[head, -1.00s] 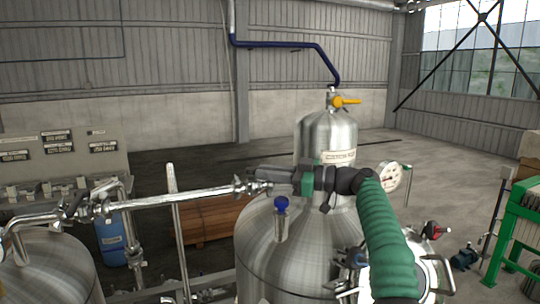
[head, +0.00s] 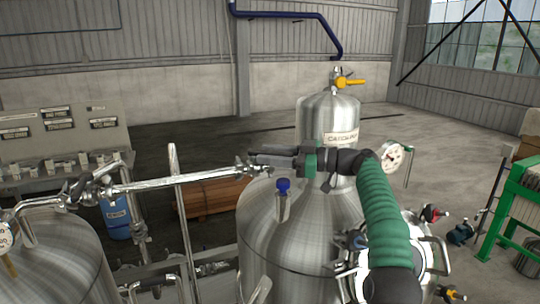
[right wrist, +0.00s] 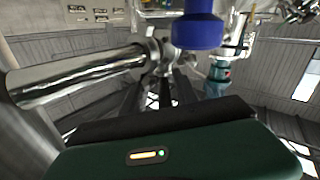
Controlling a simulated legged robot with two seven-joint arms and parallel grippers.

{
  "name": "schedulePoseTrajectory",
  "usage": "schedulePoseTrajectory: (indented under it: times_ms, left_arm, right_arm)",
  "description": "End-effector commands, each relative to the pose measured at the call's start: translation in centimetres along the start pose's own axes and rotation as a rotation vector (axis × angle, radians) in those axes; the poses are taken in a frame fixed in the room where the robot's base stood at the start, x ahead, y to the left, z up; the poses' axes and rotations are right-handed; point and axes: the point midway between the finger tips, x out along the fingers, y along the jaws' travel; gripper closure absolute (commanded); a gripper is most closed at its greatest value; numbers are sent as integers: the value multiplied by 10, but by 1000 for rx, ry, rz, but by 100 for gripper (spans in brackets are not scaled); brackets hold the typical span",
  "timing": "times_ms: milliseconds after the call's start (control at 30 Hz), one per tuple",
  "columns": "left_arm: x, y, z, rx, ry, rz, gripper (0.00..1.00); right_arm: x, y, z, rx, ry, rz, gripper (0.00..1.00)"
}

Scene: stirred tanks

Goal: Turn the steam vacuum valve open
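No label marks a steam vacuum valve in a readable way, so I cannot tell which fitting it is. A yellow-handled valve (head: 350,83) sits on top of the steel tank (head: 285,235), under a dark blue pipe. A blue knob (head: 283,185) stands on the tank's left shoulder; a blue part (right wrist: 198,30) shows at the top of the right wrist view. My right gripper (head: 256,156) points left above the blue knob, beside the end of a chrome pipe (head: 190,178). My left gripper is not in view.
A pressure gauge (head: 393,157) sits behind my right forearm. Red-handled fittings (head: 433,213) are on the tank's right side. Another steel tank (head: 50,260) stands at left, near a labelled panel (head: 60,130). A green frame (head: 515,210) stands at right. The floor behind is open.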

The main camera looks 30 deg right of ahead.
Motion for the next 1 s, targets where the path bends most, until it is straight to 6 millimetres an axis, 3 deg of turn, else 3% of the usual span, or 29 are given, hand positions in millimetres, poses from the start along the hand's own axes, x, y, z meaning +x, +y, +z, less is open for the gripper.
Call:
schedulePoseTrajectory:
  times_ms: [267,367,500,800,1000]
  left_arm:
    - [2,0,0,0,0,0,64]
    - [8,0,2,0,0,0,64]
    - [10,0,2,0,0,0,64]
    - [-8,0,-2,0,0,0,64]
    - [-15,0,-4,0,0,0,64]
  right_arm:
    - [-8,0,-2,-3,2,2,64]
    - [-26,1,0,-3,3,4,64]
    - [-66,3,1,-1,2,6,64]
    - [-147,6,-1,2,1,3,64]
    - [-166,5,1,1,0,0,64]
